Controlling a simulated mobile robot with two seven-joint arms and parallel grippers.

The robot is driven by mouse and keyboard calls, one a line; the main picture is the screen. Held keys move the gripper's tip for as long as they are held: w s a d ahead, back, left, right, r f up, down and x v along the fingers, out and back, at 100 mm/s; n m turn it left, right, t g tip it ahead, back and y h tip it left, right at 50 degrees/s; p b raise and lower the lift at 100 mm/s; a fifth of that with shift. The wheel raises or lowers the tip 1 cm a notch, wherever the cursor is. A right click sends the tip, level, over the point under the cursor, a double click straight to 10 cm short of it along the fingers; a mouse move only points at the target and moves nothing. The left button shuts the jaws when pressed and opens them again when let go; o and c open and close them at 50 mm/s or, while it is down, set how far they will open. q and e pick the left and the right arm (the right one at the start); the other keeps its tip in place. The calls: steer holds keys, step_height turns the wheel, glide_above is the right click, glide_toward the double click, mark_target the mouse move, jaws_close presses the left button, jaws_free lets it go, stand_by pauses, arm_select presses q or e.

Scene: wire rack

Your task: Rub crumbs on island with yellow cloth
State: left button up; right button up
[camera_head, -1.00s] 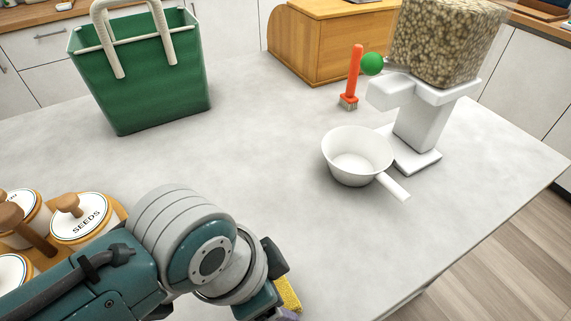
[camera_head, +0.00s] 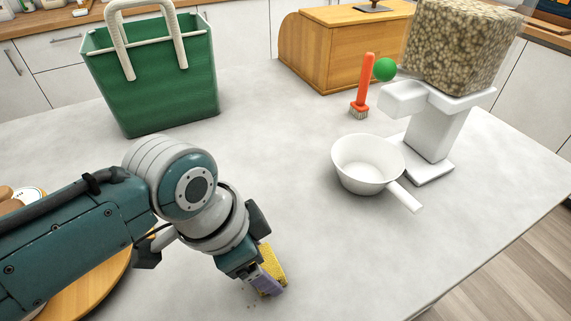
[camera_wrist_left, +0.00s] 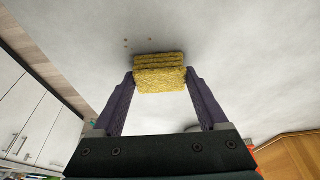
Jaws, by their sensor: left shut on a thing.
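The yellow cloth (camera_head: 273,263) is a folded block held between the fingers of my left gripper (camera_head: 266,281). In the left wrist view the cloth (camera_wrist_left: 160,73) sits between the two purple fingertips of the gripper (camera_wrist_left: 160,85), which is shut on it. The cloth is low over the island (camera_head: 290,185), by the near edge; I cannot tell whether it touches the surface. Small brown crumbs (camera_head: 249,305) lie just beside the gripper. They also show as specks (camera_wrist_left: 139,42) just beyond the cloth in the left wrist view. My right gripper is not in view.
A white pan (camera_head: 367,167) stands right of my arm, beside a white dispenser (camera_head: 437,130). An orange brush (camera_head: 363,85), wooden bread box (camera_head: 335,50) and green basket (camera_head: 155,80) stand farther back. A round wooden tray (camera_head: 90,290) is at the near left. The middle is clear.

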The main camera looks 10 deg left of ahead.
arm_select(q)
steer(key=shift+w, duration=0.1)
steer(key=shift+w+a+f+b, duration=0.15)
steer(key=shift+w+a+b, duration=0.35)
steer(key=shift+w, duration=0.2)
steer(key=shift+w+a, duration=0.2)
steer(key=shift+w, duration=0.15)
steer(key=shift+s, duration=0.1)
steer(key=shift+s+d+r+p, duration=0.3)
steer(key=shift+s+d+p, duration=0.3)
steer(key=shift+s+p, duration=0.25)
steer(key=shift+s+d+f, duration=0.1)
steer(key=shift+s+d, duration=0.2)
steer(key=shift+s, duration=0.05)
steer(key=shift+f, duration=0.15)
steer(key=shift+s, duration=0.1)
